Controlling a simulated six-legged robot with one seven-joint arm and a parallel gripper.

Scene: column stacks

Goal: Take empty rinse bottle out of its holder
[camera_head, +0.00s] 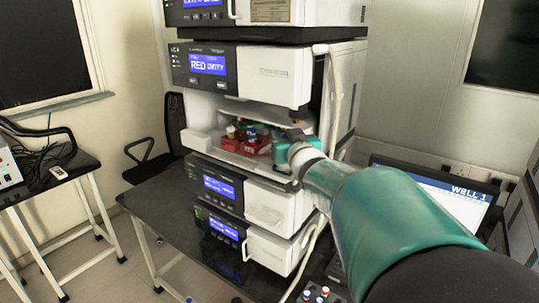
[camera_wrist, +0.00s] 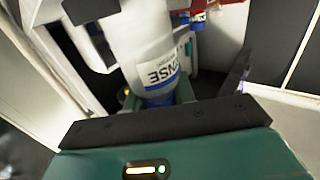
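The rinse bottle (camera_wrist: 158,62) fills the upper middle of the wrist view. It is a white bottle with a blue-edged label, of which "NSE" is legible, and a blue end toward me. My gripper (camera_wrist: 157,98) is right at that blue end, with green parts showing on both sides of it. Whether they press on the bottle cannot be told. In the head view my gripper (camera_head: 287,148) reaches into the open bay of the column stack. The rinse bottle and its holder are not clearly visible there, and my arm covers the bay's right side. The bottle's contents cannot be told.
A red rack (camera_head: 247,143) with small coloured-capped vials stands in the open bay (camera_head: 205,143). Modules with blue displays lie above and below. A white tube (camera_head: 340,75) hangs at the stack's right edge. A laptop (camera_head: 440,195) stands at the right, partly behind my arm.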

